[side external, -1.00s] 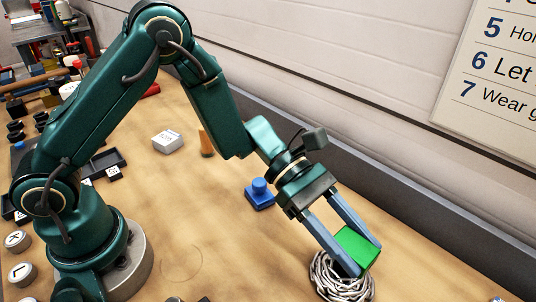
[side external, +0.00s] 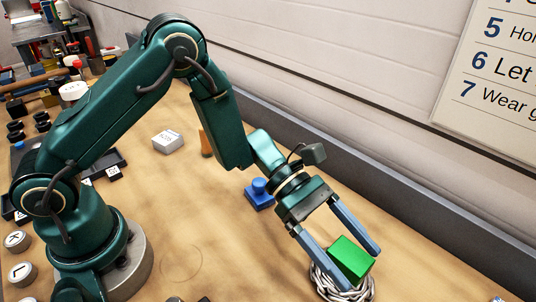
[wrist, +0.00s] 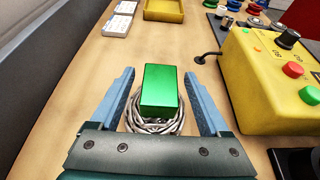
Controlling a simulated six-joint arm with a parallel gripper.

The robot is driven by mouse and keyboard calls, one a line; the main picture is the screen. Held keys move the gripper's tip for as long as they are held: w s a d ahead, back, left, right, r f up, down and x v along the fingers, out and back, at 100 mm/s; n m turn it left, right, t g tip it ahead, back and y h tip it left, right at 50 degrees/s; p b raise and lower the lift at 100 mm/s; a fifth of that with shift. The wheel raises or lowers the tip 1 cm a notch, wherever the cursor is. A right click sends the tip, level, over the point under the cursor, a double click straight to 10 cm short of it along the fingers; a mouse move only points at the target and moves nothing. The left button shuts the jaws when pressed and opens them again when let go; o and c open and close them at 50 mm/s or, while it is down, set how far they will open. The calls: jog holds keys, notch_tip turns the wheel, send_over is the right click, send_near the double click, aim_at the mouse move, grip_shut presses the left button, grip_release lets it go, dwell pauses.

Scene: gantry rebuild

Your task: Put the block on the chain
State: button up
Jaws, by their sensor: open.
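The green block (side external: 351,258) rests on top of the coiled silver chain (side external: 325,286) near the lower right of the side external view. In the wrist view the block (wrist: 161,88) sits on the chain heap (wrist: 158,126), which shows around its near side. My gripper (side external: 352,268) is open, with one finger on each side of the block. In the wrist view there is a clear gap between the block and each finger. The far side of the chain is hidden by the block.
A blue knobbed piece (side external: 260,194) and a white box (side external: 168,141) stand on the wooden bench behind my gripper. In the wrist view a yellow control box (wrist: 270,80) with buttons stands close on the right, and a yellow tray (wrist: 164,10) lies beyond the block.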

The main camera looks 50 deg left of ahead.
jog(key=v, duration=1.2)
jog(key=s+a+r+m+y, duration=0.35)
jog(key=s+m+y, duration=0.35)
jog(key=s+m, duration=0.35)
jog(key=s+a+r+m+t+y, duration=0.1)
jog(key=a+r+m+t+y, duration=0.1)
jog(key=a+m+t+y, duration=0.3)
jog(key=a+m+y, duration=0.1)
jog(key=a+m, duration=0.1)
jog(key=a, duration=0.1)
jog(key=shift+a+r+t, duration=0.25)
jog(key=shift+r+t, duration=0.05)
jog(key=shift+r, duration=0.1)
jog(key=shift+s+m, duration=0.1)
jog(key=shift+m, duration=0.15)
